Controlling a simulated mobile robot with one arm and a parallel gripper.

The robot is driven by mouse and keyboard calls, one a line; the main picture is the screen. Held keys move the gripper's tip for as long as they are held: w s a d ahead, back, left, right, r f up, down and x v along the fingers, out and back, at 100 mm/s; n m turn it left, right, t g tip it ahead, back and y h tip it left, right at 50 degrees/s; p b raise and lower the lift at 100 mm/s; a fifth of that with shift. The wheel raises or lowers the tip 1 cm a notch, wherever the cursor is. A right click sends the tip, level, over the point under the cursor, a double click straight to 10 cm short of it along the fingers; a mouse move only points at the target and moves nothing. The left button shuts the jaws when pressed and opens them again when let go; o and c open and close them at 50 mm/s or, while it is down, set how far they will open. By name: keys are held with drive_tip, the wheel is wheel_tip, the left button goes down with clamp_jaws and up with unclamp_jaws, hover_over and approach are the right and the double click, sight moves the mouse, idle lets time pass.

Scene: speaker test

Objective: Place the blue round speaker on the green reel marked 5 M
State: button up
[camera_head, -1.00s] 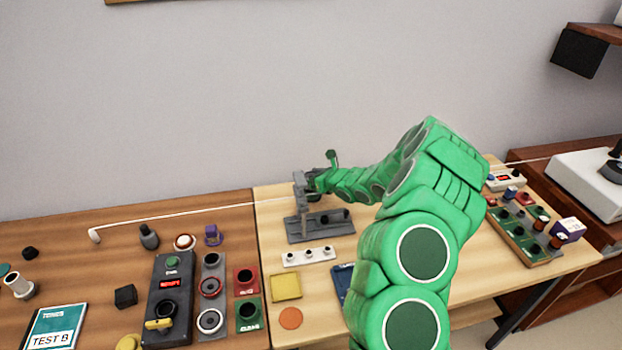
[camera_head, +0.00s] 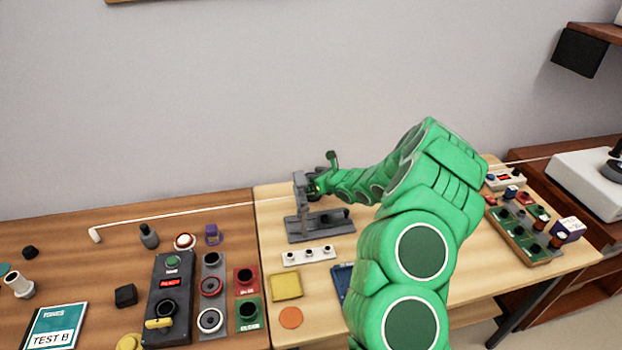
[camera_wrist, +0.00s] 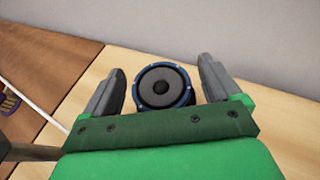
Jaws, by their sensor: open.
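The blue round speaker (camera_wrist: 163,88) has a dark cone and a blue rim. In the wrist view it lies between the two grey fingers of my gripper (camera_wrist: 160,85), with a gap to each finger. The gripper is open. In the head view my gripper (camera_head: 307,187) is above a grey stand (camera_head: 320,228) near the back of the light wooden table; the speaker is not clear there. I cannot make out a green reel marked 5 M in either view.
A white strip with several holes (camera_head: 308,256), a yellow pad (camera_head: 286,287) and an orange disc (camera_head: 291,317) lie in front of the stand. A dark control box (camera_head: 168,292) stands left. A tray of parts (camera_head: 540,256) is at the right. A white cord (camera_head: 190,214) crosses the back.

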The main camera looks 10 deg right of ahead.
drive_tip(key=v, duration=1.2)
idle(0.3)
